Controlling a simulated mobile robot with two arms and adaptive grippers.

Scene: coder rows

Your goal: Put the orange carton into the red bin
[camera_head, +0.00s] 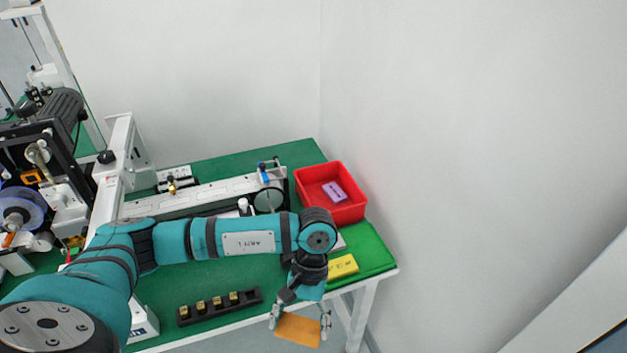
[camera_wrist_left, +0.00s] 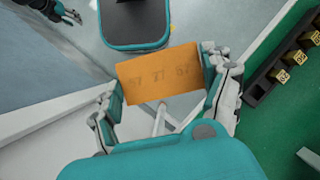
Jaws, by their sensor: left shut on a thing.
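The orange carton (camera_head: 298,330) is in my left gripper (camera_head: 300,320), whose fingers are on its two ends. It is held in front of the table's front edge, apart from the table. In the left wrist view the carton (camera_wrist_left: 160,74) shows faint markings, between the fingers of the left gripper (camera_wrist_left: 165,95). The red bin (camera_head: 352,211) stands at the table's far right corner, with a purple carton (camera_head: 334,192) inside. My right gripper (camera_wrist_left: 66,14) shows small at the top left of the wrist view; its opening is unclear.
A yellow carton (camera_head: 343,266) lies on the green table (camera_head: 372,248) in front of the bin. A black rack (camera_head: 219,306) with several small yellow-topped blocks lies near the front edge. A conveyor (camera_head: 200,195) runs left of the bin. A wall stands behind and right.

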